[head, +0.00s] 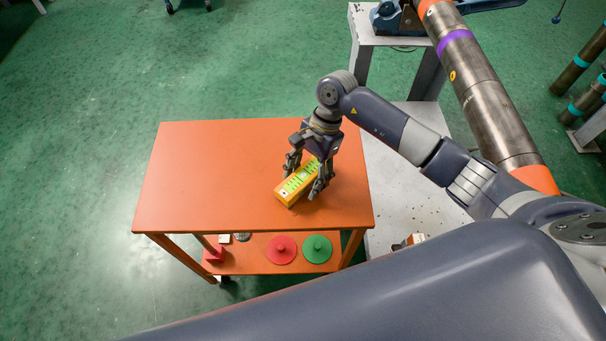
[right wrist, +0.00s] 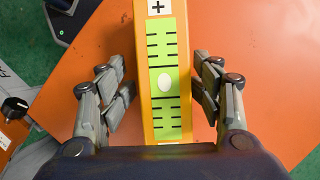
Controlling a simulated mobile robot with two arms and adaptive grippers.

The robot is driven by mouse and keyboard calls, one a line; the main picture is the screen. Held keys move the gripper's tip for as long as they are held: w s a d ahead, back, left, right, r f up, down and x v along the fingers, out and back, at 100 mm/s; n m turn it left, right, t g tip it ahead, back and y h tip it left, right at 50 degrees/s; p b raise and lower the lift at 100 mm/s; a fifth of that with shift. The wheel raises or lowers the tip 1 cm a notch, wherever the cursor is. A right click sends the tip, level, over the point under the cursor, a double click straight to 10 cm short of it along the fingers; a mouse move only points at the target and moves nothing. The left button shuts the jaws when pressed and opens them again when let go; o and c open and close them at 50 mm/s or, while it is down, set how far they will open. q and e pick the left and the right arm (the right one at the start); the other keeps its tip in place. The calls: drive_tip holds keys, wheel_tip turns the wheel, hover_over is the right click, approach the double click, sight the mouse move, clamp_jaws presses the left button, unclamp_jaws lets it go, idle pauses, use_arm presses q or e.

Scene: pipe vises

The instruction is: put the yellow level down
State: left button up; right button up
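The yellow level (head: 297,184) lies on the orange table top (head: 200,180), toward its right front part. It has a green marked face with black lines. My right gripper (head: 306,184) is above the table with its fingers on either side of the level. In the right wrist view, the level (right wrist: 163,75) runs between the two fingers of the right gripper (right wrist: 163,98). A gap shows between each finger and the level, so the gripper is open around it. My left gripper does not show in either view.
Below the top, a shelf holds a red disc (head: 281,250), a green disc (head: 317,249) and a red piece (head: 214,254). A grey stand with a blue vise (head: 390,18) and a long steel pipe (head: 480,90) are at the right. The table's left half is clear.

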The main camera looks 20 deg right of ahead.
drive_tip(key=b+v, duration=0.2)
drive_tip(key=v, duration=0.9)
drive_tip(key=shift+w+a+b, duration=0.1)
drive_tip(key=shift+a+b, duration=0.05)
drive_tip(key=shift+b, duration=0.15)
drive_tip(key=shift+r, duration=0.55)
